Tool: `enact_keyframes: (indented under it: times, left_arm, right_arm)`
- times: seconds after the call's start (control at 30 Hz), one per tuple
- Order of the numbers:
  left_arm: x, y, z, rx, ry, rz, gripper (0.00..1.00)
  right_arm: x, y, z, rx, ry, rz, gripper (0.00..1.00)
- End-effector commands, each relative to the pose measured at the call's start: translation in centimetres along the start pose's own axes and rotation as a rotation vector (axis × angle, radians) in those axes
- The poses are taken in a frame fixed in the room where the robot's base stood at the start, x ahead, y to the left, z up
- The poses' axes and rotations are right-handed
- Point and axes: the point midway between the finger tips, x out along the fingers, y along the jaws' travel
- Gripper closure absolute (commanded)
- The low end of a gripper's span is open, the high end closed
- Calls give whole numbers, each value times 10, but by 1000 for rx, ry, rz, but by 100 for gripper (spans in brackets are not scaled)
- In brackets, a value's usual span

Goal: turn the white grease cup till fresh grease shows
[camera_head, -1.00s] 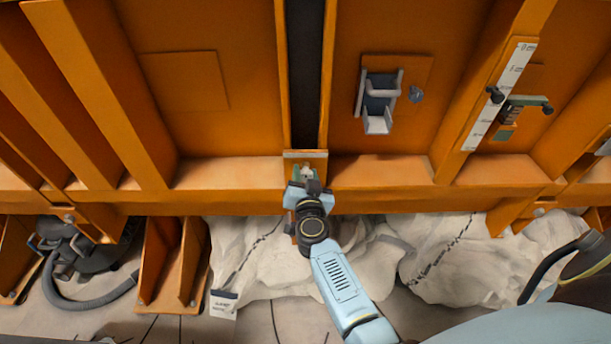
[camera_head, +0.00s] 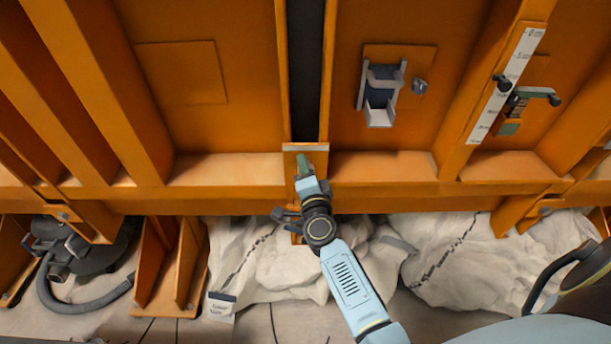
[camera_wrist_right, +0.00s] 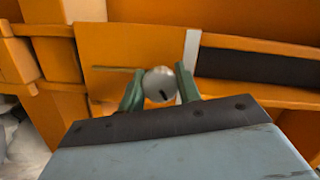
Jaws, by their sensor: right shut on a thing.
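The white grease cup (camera_wrist_right: 160,84) shows in the right wrist view as a small rounded pale knob with a dark slot or mark on its face. It sits between the two green fingers of my right gripper (camera_wrist_right: 158,92), in front of an orange plate. In the head view my right gripper (camera_head: 304,166) is at the small orange block below the dark vertical channel; there the cup is hidden by the gripper. The gripper is shut on the cup. I cannot make out any fresh grease. My left gripper is not in view.
An orange ribbed steel wall fills the back. A grey bracket (camera_head: 379,95) and a white scale (camera_head: 507,83) with a dark-handled fitting (camera_head: 532,97) are at the right. Pale sacking (camera_head: 455,262) lies below. A dark round device with a hose (camera_head: 85,250) is at lower left.

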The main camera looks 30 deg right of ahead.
Motion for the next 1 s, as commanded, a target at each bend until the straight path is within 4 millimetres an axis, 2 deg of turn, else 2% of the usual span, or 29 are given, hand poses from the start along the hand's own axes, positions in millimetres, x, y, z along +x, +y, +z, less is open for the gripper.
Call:
enact_keyframes:
  times: [0.03,0.5,0.7,0.87,1.0]
  left_arm:
    - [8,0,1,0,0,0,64]
    - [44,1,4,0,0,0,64]
    - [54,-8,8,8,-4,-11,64]
    - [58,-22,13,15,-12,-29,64]
    - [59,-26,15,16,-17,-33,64]
  right_arm:
    - [-1,4,2,44,-1,-8,89]
    - [-1,3,2,443,-2,-79,89]
    - [-1,2,1,553,-1,-98,89]
    - [-1,2,1,604,-1,-107,89]
    - [-1,1,1,628,-1,-111,89]
